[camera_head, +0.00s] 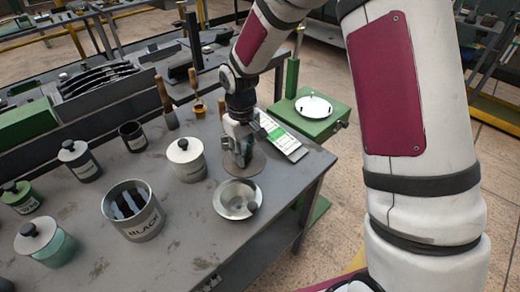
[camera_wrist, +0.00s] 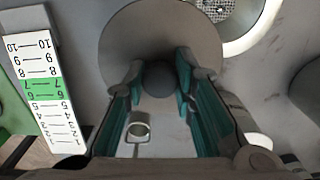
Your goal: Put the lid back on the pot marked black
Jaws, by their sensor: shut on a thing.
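The pot marked BLACK (camera_head: 148,222) stands upright and uncovered on the grey table, with dark contents inside. My gripper (camera_head: 238,152) is to the right of it and further back, near the table's right edge. It is shut on the dark round knob (camera_wrist: 160,76) of a flat grey lid. The lid's disc shows under the fingers in the head view (camera_head: 254,168) and fills the top middle of the wrist view (camera_wrist: 150,30). I cannot tell whether the lid touches the table. The fingers partly hide the lid.
A shallow metal dish (camera_head: 222,207) with a dark knob at its rim sits in front of my gripper. A lidded white pot (camera_head: 188,170) stands between gripper and BLACK pot. Several lidded pots and a dark cup (camera_head: 132,140) stand left. A numbered card (camera_head: 285,142) lies right.

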